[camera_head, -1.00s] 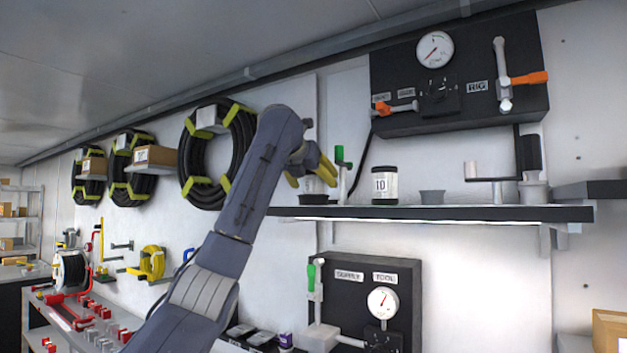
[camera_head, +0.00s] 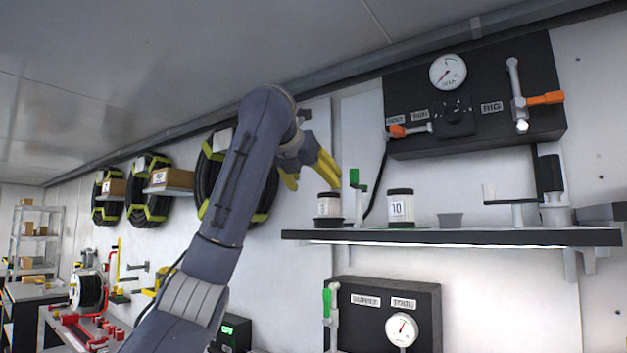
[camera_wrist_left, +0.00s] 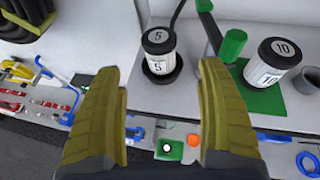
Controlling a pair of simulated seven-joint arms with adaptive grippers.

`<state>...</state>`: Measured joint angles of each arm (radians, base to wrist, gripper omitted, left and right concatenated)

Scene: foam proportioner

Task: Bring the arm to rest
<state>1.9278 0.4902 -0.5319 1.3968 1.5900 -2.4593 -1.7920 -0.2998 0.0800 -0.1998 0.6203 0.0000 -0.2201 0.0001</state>
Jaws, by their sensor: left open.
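A jar marked 10 (camera_head: 400,208) stands farther right, on a green pad in the left wrist view (camera_wrist_left: 262,98). My right gripper is not in view.
The shelf (camera_head: 460,238) also holds a green-handled valve (camera_head: 356,180), a grey cup (camera_head: 450,219) and a crank-like fitting (camera_head: 520,205). A black gauge panel (camera_head: 475,95) hangs above, another (camera_head: 385,300) below. Hose coils (camera_head: 207,180) hang behind my arm.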

